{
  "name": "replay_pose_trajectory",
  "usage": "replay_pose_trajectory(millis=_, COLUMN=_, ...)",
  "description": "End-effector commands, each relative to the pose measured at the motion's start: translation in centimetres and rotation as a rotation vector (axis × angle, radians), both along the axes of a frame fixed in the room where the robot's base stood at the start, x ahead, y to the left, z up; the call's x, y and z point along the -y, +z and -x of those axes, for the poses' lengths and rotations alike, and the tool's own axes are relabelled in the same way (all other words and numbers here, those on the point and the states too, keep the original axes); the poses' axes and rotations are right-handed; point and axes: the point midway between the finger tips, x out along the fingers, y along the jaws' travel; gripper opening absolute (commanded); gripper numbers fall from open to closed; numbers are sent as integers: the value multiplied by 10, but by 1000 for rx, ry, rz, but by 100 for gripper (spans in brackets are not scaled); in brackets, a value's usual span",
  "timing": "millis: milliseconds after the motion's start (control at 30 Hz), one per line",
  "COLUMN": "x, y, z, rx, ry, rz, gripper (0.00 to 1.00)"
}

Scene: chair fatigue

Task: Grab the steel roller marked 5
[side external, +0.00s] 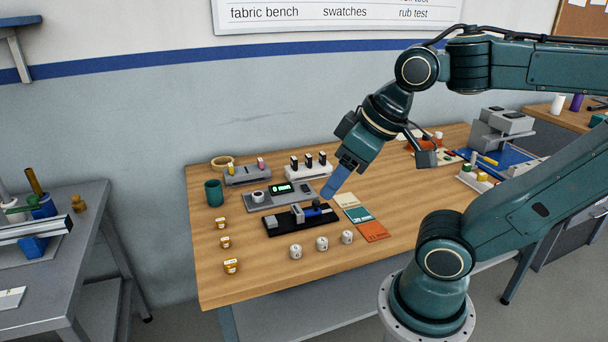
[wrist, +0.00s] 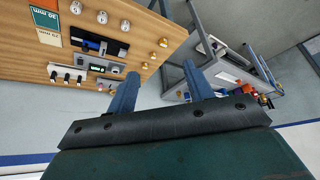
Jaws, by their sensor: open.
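Three steel-coloured rollers stand in a row near the front of the wooden bench: a left one (side external: 295,251), a middle one (side external: 322,243) and a right one (side external: 347,237). In the wrist view they are at the top left, at the edge (wrist: 76,7), then (wrist: 102,17) and (wrist: 125,25). Their marks are too small to read, so I cannot tell which is 5. My gripper (side external: 333,188) is open and empty, above and behind the rollers; its two blue fingers show apart in the wrist view (wrist: 161,72).
Several gold-coloured pieces (side external: 225,242) line the left side of the bench (side external: 270,285). Behind the rollers lie a black fixture (side external: 290,227), a grey device with a green display (side external: 282,198) and coloured cards (side external: 360,215). A green cup (side external: 213,193) stands at back left. The bench front is clear.

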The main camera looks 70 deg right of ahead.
Motion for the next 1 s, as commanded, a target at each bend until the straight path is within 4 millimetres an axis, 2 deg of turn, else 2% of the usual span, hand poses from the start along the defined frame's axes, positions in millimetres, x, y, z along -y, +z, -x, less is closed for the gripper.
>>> replay_pose_trajectory(millis=167, x=11, y=-5, z=-11, rx=-34, ry=-89, rz=-18, gripper=52)
replay_pose_trajectory(millis=367, x=36, y=-17, z=-31, rx=-96, ry=-272, rz=-58, gripper=52)
replay_pose_trajectory(millis=700, x=97, y=-53, z=-56, rx=-206, ry=-639, rz=-146, gripper=52)
replay_pose_trajectory(millis=1000, x=158, y=-95, z=-60, rx=-294, ry=-965, rz=-230, gripper=52)
